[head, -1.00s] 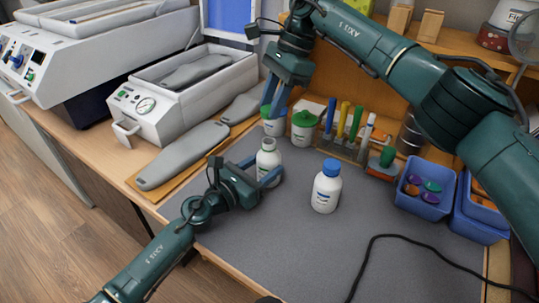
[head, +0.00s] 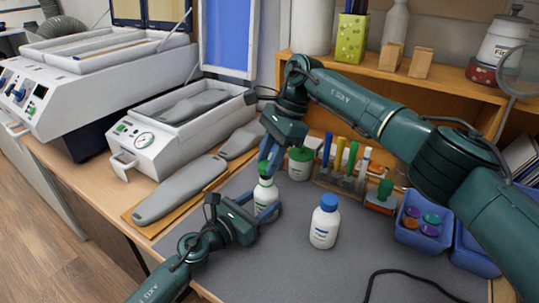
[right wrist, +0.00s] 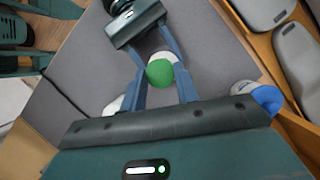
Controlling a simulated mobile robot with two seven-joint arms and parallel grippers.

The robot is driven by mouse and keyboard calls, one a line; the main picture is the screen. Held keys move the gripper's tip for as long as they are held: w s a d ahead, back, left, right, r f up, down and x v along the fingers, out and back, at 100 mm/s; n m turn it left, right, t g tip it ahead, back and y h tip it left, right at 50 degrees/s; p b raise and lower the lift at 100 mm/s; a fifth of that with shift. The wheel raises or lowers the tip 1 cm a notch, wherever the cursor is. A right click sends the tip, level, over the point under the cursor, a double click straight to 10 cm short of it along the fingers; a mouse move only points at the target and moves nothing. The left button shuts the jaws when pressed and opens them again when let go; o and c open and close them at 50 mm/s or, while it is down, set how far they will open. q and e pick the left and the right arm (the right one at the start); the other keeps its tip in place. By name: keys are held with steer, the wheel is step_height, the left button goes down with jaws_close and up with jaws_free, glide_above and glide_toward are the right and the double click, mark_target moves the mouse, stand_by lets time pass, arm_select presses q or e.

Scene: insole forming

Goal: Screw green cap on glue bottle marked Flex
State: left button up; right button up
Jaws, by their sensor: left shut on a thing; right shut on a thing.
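The white glue bottle (head: 265,196) stands upright at the left part of the grey mat in the head view; its label is too small to read. My left gripper (head: 264,212) is shut on its body from the left. The green cap (head: 264,181) is at the bottle's mouth, with my right gripper (head: 267,171) shut on it from above. In the right wrist view the green cap (right wrist: 160,72) lies between my two fingers and hides the bottle's neck. I cannot tell how far the cap is threaded.
A white bottle with a blue cap (head: 323,227) stands to the right. Behind are a green-lidded jar (head: 300,165) and a rack of coloured tools (head: 343,182). A blue bin (head: 424,226) holds caps at right. Grey insoles (head: 180,188) lie at left.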

mark_target(266, 197)
steer(key=shift+f, duration=0.7)
steer(key=shift+f, duration=0.55)
